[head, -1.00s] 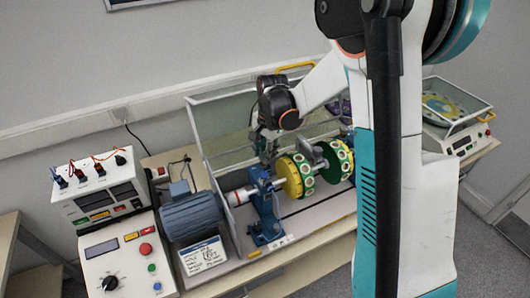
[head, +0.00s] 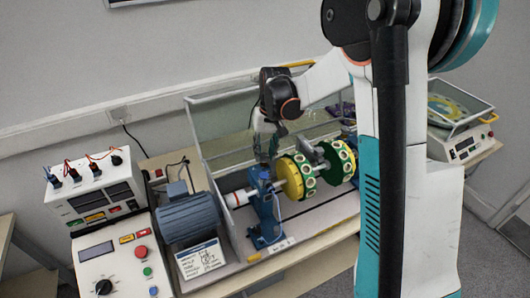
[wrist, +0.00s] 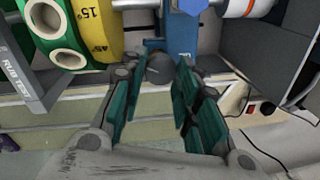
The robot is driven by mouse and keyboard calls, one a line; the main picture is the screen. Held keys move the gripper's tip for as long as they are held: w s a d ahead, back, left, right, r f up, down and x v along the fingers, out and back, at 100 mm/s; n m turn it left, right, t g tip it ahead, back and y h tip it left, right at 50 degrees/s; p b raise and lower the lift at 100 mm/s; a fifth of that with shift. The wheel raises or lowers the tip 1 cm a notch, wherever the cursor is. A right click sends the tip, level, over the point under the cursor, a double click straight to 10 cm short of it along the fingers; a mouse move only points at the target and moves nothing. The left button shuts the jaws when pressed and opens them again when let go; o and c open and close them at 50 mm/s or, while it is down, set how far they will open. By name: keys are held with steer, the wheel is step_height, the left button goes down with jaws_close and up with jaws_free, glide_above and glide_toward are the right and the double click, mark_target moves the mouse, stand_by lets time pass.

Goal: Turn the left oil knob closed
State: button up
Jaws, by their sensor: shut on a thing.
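The knob is hidden there behind the fingers. The knob's turn angle cannot be read.
A yellow-faced rotor disc (head: 288,178) with angle marks and a second green disc (head: 338,162) share the shaft beside the stand. A blue-grey motor (head: 190,217) stands left. Clear guard panels (head: 222,118) rise behind. Control boxes (head: 112,268) stand at the far left.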

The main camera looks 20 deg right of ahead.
steer(key=n, duration=0.5)
steer(key=shift+w+g+b, duration=0.1)
steer(key=shift+g+b, duration=0.2)
steer(key=shift+b, duration=0.05)
steer(key=shift+n, duration=0.3)
steer(key=o, duration=1.1)
steer(key=r, duration=0.8)
steer(key=d+r, duration=0.1)
steer(key=r, duration=0.3)
steer(key=shift+w+d, duration=0.1)
steer(key=shift+w, duration=0.1)
